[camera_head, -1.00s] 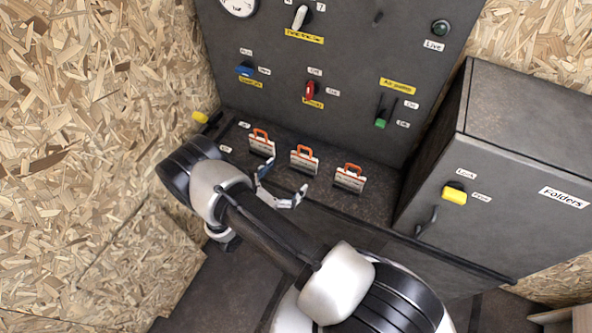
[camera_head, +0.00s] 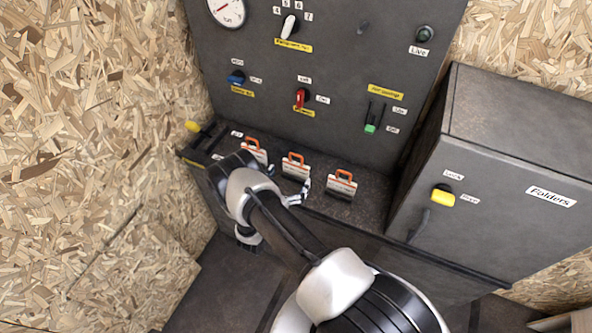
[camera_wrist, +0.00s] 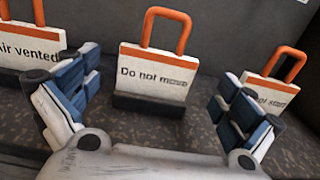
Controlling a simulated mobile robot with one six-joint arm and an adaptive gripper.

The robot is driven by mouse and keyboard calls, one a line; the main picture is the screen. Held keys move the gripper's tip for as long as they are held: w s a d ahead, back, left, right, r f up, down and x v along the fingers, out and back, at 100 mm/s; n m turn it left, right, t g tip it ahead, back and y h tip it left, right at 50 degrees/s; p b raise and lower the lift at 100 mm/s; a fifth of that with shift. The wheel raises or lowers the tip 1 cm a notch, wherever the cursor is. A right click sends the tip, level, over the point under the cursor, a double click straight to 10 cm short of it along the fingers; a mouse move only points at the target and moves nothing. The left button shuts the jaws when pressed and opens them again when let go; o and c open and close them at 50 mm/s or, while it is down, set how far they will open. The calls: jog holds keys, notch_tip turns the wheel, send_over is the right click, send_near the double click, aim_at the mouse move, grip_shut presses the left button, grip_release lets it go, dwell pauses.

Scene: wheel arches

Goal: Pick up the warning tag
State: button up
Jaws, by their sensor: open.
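Three white warning tags with orange tops and orange handles stand in a row on the dark ledge. The middle tag (camera_head: 296,166) reads "Do not move" in the wrist view (camera_wrist: 153,72), upright in a black base. The left tag (camera_head: 254,151) reads "Air vented" in the wrist view (camera_wrist: 32,48). The right tag (camera_head: 341,185) shows partly behind a finger in the wrist view (camera_wrist: 270,90). My gripper (camera_wrist: 158,110) is open, its blue-padded fingers on either side of the middle tag and nearer the camera, not touching it. In the head view my arm hides part of the gripper.
A dark panel (camera_head: 330,95) with switches and a gauge (camera_head: 228,10) rises behind the ledge (camera_head: 375,200). A grey cabinet (camera_head: 500,170) with a yellow knob stands to the right. A yellow-ended handle (camera_head: 194,127) is at the left end.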

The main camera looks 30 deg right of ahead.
aim_at(295, 167)
jog(key=shift+b+x, duration=0.5)
jog(key=shift+x, duration=2.25)
jog(key=shift+f, duration=0.1)
jog(key=c, duration=1)
